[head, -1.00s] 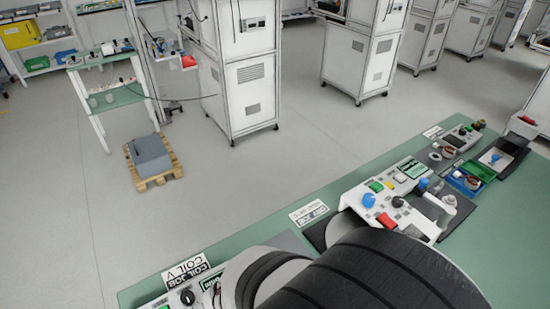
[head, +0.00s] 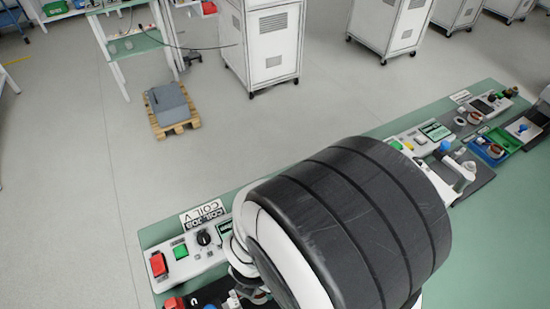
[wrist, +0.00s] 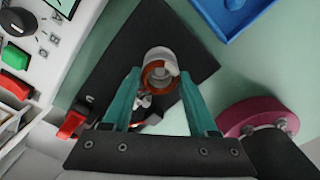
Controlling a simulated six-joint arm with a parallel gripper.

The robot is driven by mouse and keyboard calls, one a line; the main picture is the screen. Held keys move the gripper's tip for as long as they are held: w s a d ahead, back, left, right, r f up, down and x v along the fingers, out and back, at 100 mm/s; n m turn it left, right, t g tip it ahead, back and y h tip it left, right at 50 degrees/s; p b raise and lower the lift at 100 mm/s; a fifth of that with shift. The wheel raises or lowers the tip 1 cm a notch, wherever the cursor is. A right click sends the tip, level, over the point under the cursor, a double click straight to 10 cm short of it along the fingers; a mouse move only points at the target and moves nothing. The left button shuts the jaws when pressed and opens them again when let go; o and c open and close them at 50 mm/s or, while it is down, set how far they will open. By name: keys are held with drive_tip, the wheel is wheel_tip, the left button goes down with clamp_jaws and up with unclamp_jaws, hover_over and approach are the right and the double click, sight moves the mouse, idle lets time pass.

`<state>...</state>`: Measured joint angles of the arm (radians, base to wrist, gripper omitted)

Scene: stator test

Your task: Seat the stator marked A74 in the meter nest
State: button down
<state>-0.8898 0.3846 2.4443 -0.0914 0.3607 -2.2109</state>
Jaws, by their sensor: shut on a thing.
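In the wrist view, my gripper (wrist: 160,75), with two teal fingers, is shut on a stator with a copper-coloured winding (wrist: 155,80). A pale grey round part (wrist: 161,56) shows right at the stator's far side; I cannot tell whether it belongs to the stator or to a nest beneath. The stator is over a black mat (wrist: 195,58) on the green bench. No A74 mark is readable. In the head view, my arm hides my gripper and the stator.
A meter panel (head: 195,247) with a dial, green button and red button stands at the bench's left, by a "COIL V" sign (head: 203,213). In the wrist view, a blue tray (wrist: 230,25) lies upper right and a dark red round thing (wrist: 255,115) at right. More stations line the right.

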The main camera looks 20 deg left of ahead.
drive_tip(key=shift+f, duration=0.15)
drive_tip(key=shift+c, duration=0.5)
unclamp_jaws()
wheel_tip(320, 180, up, 16)
drive_tip(key=shift+f, duration=0.1)
